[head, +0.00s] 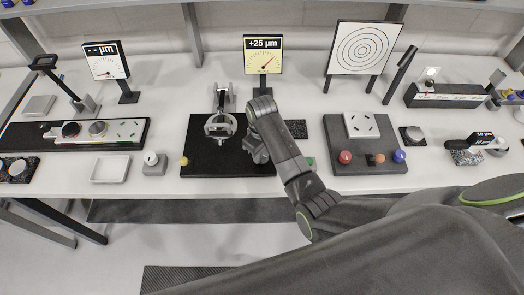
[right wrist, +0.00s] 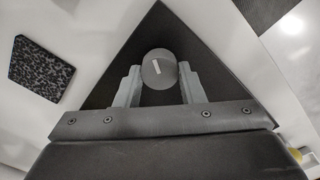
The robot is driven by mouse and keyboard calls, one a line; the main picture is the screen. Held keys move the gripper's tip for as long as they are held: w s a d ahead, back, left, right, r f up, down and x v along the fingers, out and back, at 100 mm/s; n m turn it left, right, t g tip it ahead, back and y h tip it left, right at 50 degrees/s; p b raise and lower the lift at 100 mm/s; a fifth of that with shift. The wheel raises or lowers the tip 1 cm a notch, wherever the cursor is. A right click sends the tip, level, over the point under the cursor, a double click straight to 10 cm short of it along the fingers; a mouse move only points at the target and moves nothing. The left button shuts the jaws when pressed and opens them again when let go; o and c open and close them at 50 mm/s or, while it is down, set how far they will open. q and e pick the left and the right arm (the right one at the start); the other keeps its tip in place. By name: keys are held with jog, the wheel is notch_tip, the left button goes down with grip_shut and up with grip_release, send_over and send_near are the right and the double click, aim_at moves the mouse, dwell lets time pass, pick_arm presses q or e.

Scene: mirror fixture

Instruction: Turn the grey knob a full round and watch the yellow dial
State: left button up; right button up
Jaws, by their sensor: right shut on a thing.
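The grey knob (right wrist: 159,69) shows in the right wrist view as a round grey end with a short white mark tilted a little off upright. My right gripper (head: 257,152) is shut on it, one finger on each side. In the head view the gripper hides the knob. The yellow dial (head: 263,58) stands upright behind the black base plate (head: 205,165); it reads +25 µm and has a needle. A grey metal mirror fixture (head: 220,125) stands on the plate, left of my right gripper. My left gripper is not in view.
A yellow knob (head: 184,161) sits at the plate's left edge. To the right, a grey board (head: 372,128) carries red, orange and blue balls. A target board (head: 363,48) stands behind.

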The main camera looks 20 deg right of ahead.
jog(key=shift+r+n, duration=0.1)
jog(key=shift+n, duration=1.2)
jog(key=o, duration=1)
